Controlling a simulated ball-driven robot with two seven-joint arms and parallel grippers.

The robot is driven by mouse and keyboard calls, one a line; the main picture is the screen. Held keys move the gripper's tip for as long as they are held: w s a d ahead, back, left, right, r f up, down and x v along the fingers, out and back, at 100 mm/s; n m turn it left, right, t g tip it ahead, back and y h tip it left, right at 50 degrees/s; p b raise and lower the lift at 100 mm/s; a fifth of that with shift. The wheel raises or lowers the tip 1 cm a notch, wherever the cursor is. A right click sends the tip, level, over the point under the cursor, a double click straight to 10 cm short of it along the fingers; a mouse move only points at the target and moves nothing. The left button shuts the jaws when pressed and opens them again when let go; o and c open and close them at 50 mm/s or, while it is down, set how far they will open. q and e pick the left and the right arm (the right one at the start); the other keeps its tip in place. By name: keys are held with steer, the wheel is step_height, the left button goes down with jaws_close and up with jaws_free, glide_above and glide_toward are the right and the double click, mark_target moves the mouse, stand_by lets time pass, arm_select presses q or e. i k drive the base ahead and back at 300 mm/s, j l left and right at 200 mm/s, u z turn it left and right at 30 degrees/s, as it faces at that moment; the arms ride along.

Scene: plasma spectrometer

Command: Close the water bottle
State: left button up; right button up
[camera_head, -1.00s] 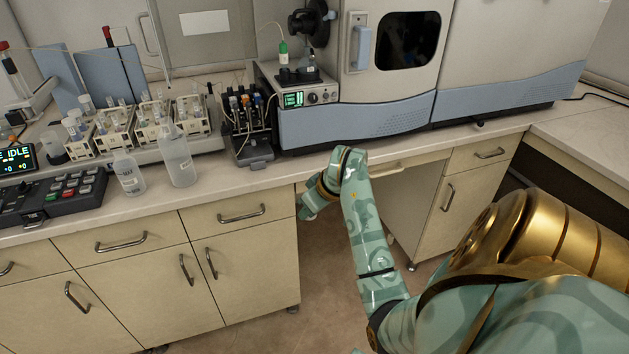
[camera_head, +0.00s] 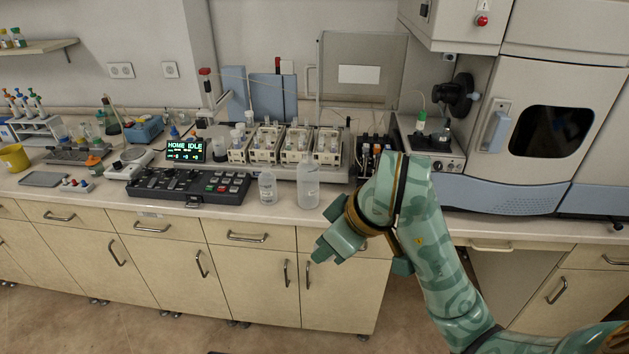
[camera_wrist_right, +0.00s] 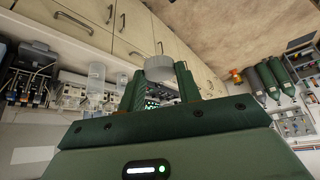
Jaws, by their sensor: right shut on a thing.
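A short translucent bottle (camera_head: 267,188) with an open-looking top stands upright near the counter's front edge. A taller translucent bottle (camera_head: 308,186) with a narrow top stands just right of it. I cannot tell for certain which is the water bottle. My right gripper (camera_head: 324,251) is in front of the counter, below and right of the bottles, apart from both. In the right wrist view it is shut on a pale round cap (camera_wrist_right: 159,68) between its fingertips. The taller bottle (camera_wrist_right: 95,80) and short bottle (camera_wrist_right: 122,84) show left of the cap there. My left gripper is out of view.
A keypad panel (camera_head: 190,186) lies left of the bottles. Racks of vials (camera_head: 268,145) stand behind them, and a dark tubing unit (camera_head: 375,155) to the right. Drawer fronts with handles (camera_head: 247,237) face my gripper. The counter strip before the bottles is narrow.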

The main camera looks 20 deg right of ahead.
mark_target(308, 168)
steer(key=z, duration=1.5)
steer(key=i, duration=0.5)
